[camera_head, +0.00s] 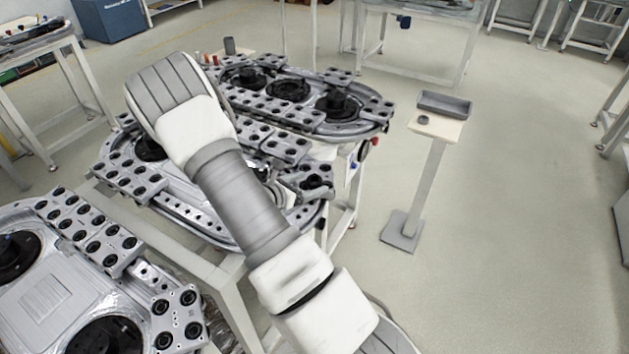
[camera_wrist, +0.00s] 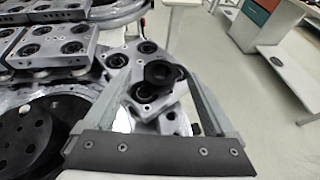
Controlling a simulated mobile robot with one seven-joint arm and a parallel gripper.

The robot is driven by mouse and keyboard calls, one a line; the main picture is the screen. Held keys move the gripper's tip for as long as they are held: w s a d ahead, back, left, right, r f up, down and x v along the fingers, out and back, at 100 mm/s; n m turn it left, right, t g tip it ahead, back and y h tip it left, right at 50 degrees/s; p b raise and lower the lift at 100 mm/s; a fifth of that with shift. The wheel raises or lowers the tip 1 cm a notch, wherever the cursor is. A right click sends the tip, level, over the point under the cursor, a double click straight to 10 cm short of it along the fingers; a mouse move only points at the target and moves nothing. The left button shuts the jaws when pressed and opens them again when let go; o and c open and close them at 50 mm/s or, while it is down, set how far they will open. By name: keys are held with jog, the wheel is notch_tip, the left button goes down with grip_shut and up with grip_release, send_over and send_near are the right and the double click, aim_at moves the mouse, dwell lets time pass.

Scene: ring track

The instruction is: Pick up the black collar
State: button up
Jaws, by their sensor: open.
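A black collar (camera_wrist: 161,74) sits on a grey block at the corner of the ring track in the wrist view. It looks raised above the block's surface. My gripper (camera_wrist: 158,88) is open, with one finger to the left and one to the right of the collar in the picture. I cannot tell how far the fingertips are from it, and no contact is clear. In the head view a dark collar-like part (camera_head: 316,182) shows on the near right end of the middle track. My arm hides most of my gripper there.
Blocks with black-ringed holes (camera_head: 268,106) and large black discs (camera_head: 337,103) crowd the tracks. A pedestal (camera_head: 447,131) at right carries a grey tray (camera_head: 444,104) and a small dark ring (camera_head: 423,119). The floor at right is clear.

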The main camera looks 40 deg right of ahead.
jog(key=shift+d+f, duration=0.15)
jog(key=shift+d, duration=0.1)
grip_shut()
dwell(0.5)
